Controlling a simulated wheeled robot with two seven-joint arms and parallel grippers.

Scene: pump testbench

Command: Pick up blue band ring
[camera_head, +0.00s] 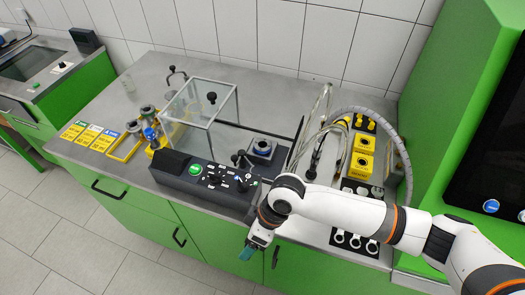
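A metal cylindrical part with a blue band (150,134) stands at the front of a small group of similar parts on the left of the bench, by a yellow-edged holder. I cannot tell for sure which is the blue band ring. My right gripper (247,253) hangs in front of the bench's front edge, pointing down, apart from both. Its teal fingertips are small and I cannot tell whether they are open. My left gripper is not in view.
A clear framed box (203,112) stands right of the parts. A black control panel (207,184) lies along the front edge. Yellow blocks (362,155) and hoses are on the right, near my arm.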

